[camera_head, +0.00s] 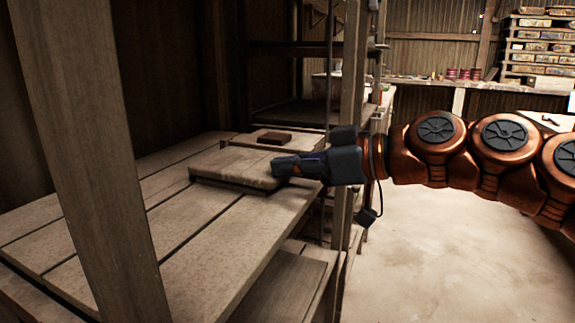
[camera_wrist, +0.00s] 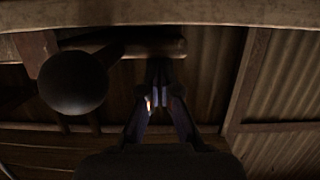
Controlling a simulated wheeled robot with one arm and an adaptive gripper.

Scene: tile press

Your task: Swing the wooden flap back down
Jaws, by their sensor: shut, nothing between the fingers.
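A thick wooden board, which looks like the flap (camera_head: 225,165), lies about flat on the slatted wooden bench in the head view. My gripper (camera_head: 283,166) is at the flap's right end, with its fingers shut and empty. It looks close to or touching that end; I cannot tell which. In the wrist view the shut fingers of my gripper (camera_wrist: 157,72) point away from the camera. A pale wooden edge (camera_wrist: 160,14) crosses the top of that view; I cannot tell if it belongs to the flap.
A reddish-brown block (camera_head: 274,137) sits on a board behind the flap. The wooden bench (camera_head: 200,265) has a thick post (camera_head: 85,140) in front at left and another post (camera_head: 352,110) beside my gripper. A dark ball (camera_wrist: 72,82) shows in the wrist view. Floor at right is clear.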

